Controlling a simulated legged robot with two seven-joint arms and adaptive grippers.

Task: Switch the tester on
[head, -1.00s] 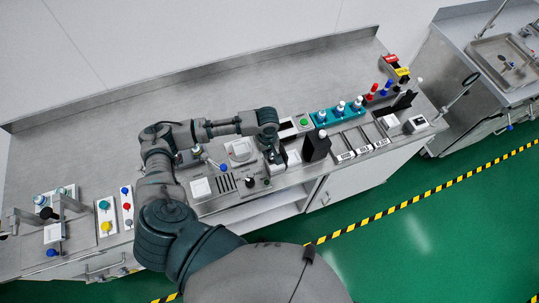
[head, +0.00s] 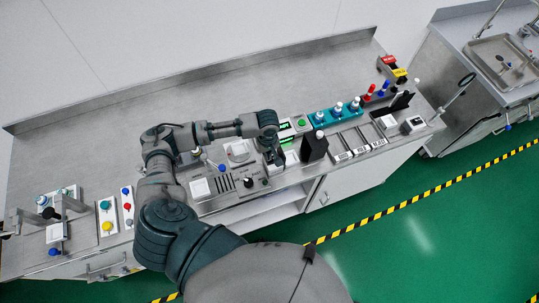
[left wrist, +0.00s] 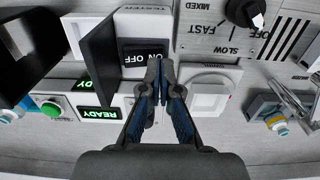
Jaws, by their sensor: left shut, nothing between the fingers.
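The tester (left wrist: 150,22) is a white box labelled TESTER, upside down at the top of the left wrist view. Its black rocker switch (left wrist: 143,56) carries the words ON and OFF. My left gripper (left wrist: 158,62) is shut and empty, its fingertips at the right edge of the switch; I cannot tell whether they touch it. In the head view the left gripper (head: 278,161) points down beside the white tester (head: 292,157). My right gripper is not in view.
A tall black holder (head: 314,148) stands right of the tester. A box with a round green button (left wrist: 51,110) is close by. A black knob (left wrist: 243,12) marked SLOW and FAST is on a neighbouring panel. The back of the counter (head: 200,105) is clear.

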